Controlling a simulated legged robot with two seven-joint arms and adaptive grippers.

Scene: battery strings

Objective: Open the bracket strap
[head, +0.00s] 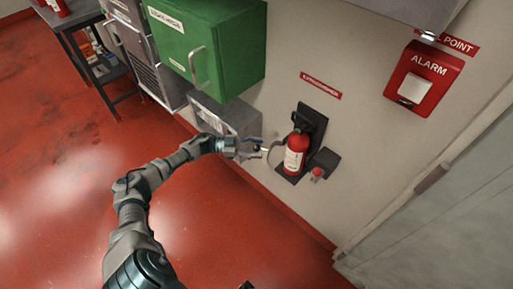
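A red fire extinguisher (295,152) with a white label stands upright in a black wall bracket (313,122). A thin grey curved piece (274,148) reaches out from the extinguisher's left side; I cannot tell whether it is the strap or a hose. My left gripper (262,150) is just left of the extinguisher, at this curved piece. Its fingers look spread apart, and I cannot tell whether they touch the piece. No closed strap across the extinguisher's front is clear at this size. My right gripper is not clearly seen.
A dark box with a red knob (317,173) sits right of the extinguisher. A green cabinet (212,50) hangs above my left forearm, with a grey box (222,115) below it. A red alarm box (423,80) and a door (440,215) are at right. The red floor is open.

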